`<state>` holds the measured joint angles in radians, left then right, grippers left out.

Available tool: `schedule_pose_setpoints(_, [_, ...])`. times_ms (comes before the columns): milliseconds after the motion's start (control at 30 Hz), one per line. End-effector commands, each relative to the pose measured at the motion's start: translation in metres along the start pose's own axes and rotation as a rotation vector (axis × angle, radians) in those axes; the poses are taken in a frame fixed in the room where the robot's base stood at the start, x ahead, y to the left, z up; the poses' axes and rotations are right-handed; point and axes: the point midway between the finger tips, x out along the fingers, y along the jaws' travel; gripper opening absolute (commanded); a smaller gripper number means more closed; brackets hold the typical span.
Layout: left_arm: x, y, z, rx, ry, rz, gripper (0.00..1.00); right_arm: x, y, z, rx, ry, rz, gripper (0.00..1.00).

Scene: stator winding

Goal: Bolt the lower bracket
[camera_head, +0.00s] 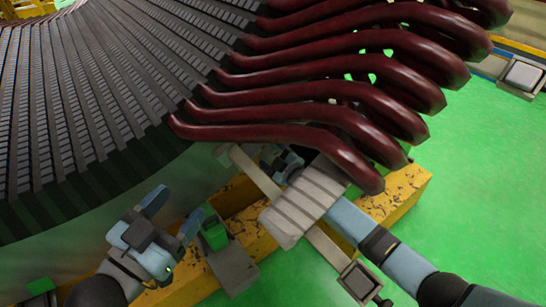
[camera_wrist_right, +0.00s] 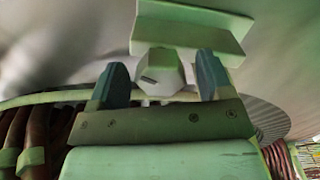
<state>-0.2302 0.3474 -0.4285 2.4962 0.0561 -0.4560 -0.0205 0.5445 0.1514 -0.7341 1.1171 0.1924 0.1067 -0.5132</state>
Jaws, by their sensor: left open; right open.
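In the head view, my left gripper (camera_head: 172,212) is open and empty over the yellow beam, below the dark stator (camera_head: 90,90). My right gripper (camera_head: 284,160) is partly hidden beside the lowest dark red coil (camera_head: 290,135). In the right wrist view, my right gripper (camera_wrist_right: 163,80) is open, with its two blue-grey fingers on either side of a pale angular bolt-like head (camera_wrist_right: 160,70). I cannot tell whether they touch it. A pale angled bracket (camera_wrist_right: 192,28) is just above that head.
A yellow scuffed beam (camera_head: 400,195) runs below the stator. A small green box (camera_head: 215,234) and a grey block (camera_head: 233,267) stand near my left gripper. Green floor (camera_head: 480,190) is open at right.

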Motion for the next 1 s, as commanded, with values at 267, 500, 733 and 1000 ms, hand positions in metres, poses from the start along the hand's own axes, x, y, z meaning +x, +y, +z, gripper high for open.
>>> schedule_pose_setpoints(267, [-0.001,0.0011,0.002,-0.005,-0.008,0.001,0.65,-0.0003,0.0001,0.0,0.0,0.0,0.0,0.31])
schedule_pose_setpoints(500, [0.0007,0.0014,0.0014,-0.016,-0.009,-0.003,0.65,-0.0004,0.0003,-0.0002,0.009,0.0,0.0,0.23])
schedule_pose_setpoints(733, [0.0014,0.0025,-0.0023,-0.047,-0.026,-0.001,0.65,-0.0005,0.0007,-0.0012,0.091,-0.002,-0.001,0.24])
schedule_pose_setpoints(1000, [-0.004,0.0094,0.0003,-0.126,-0.076,0.008,0.65,-0.0006,-0.0001,-0.0017,0.284,-0.001,-0.001,0.24])
